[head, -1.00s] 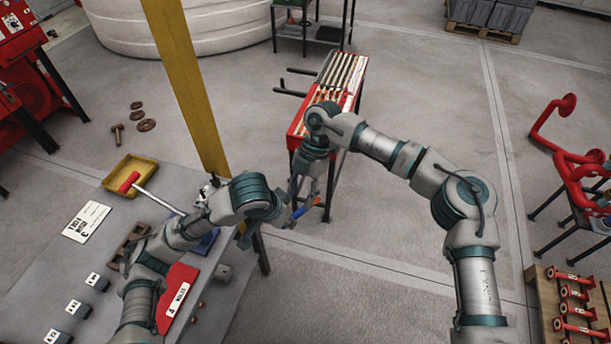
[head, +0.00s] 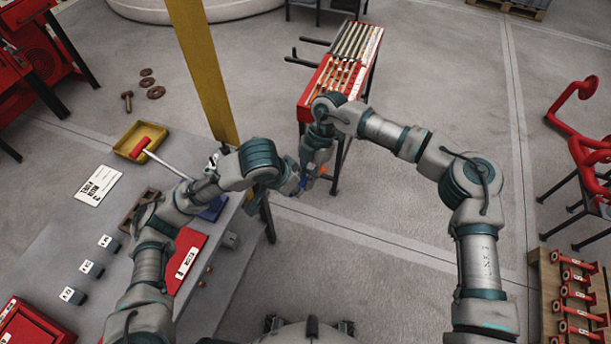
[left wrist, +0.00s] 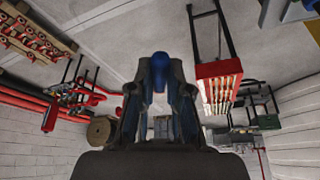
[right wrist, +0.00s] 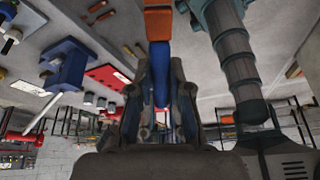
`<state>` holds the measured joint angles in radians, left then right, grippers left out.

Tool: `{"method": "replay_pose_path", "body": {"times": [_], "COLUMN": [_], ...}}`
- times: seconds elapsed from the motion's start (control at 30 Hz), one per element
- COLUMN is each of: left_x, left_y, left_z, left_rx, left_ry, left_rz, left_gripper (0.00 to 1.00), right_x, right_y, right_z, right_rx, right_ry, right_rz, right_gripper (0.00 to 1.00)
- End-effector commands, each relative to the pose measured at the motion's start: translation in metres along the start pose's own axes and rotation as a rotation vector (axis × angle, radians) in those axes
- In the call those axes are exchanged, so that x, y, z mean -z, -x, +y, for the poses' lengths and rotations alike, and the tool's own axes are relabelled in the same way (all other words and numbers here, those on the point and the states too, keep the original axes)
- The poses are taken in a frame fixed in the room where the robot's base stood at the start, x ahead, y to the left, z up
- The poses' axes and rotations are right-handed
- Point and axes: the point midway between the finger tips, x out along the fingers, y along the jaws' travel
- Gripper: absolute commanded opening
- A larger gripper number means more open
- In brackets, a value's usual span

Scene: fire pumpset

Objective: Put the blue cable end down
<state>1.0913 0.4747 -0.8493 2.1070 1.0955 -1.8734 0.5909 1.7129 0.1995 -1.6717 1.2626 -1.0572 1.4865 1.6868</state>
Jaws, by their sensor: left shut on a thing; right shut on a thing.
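My right gripper (head: 310,176) points down in front of the red rack. It is shut on a slim blue piece with an orange part; the blue (right wrist: 160,75) and the orange (right wrist: 158,24) show best in the right wrist view. In the head view the blue (head: 303,182) between the hands is small and partly hidden. I cannot tell whether both hold one cable.
The grey bench (head: 75,225) at left carries a yellow tray (head: 128,148), a blue vise (head: 214,208) and a red labelled panel (head: 187,255). A yellow post (head: 203,70) stands behind it. The red rack (head: 312,98) stands beyond the grippers. Floor right of it is clear.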

Motion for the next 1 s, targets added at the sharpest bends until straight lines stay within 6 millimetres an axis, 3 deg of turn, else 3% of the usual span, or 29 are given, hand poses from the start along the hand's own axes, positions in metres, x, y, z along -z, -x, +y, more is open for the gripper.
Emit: {"method": "replay_pose_path", "body": {"times": [0.03, 0.07, 0.17, 0.53, 1.0], "left_x": [0.001, 0.001, 0.001, 0.001, 0.001], "left_y": [0.001, 0.001, 0.001, 0.01, 0.103], "left_z": [0.008, 0.008, 0.008, 0.005, 0.003], "left_rx": [-0.018, -0.019, -0.019, -0.013, -0.012], "left_ry": [-0.017, -0.018, -0.018, -0.013, -0.015], "left_rz": [0.006, 0.006, 0.007, 0.006, 0.009], "left_gripper": [0.0, 0.25, 0.47, 0.47, 0.47], "right_x": [0.001, 0.001, 0.001, 0.001, 0.0], "right_y": [0.001, 0.001, 0.001, 0.001, 0.001], "right_z": [0.004, 0.004, 0.004, 0.003, 0.003], "right_rx": [-0.014, -0.015, -0.016, -0.011, -0.009], "right_ry": [0.001, 0.001, 0.001, 0.001, 0.001], "right_rz": [-0.001, -0.001, -0.001, -0.001, -0.001], "right_gripper": [0.0, 0.0, 0.0, 0.0, 0.0]}}
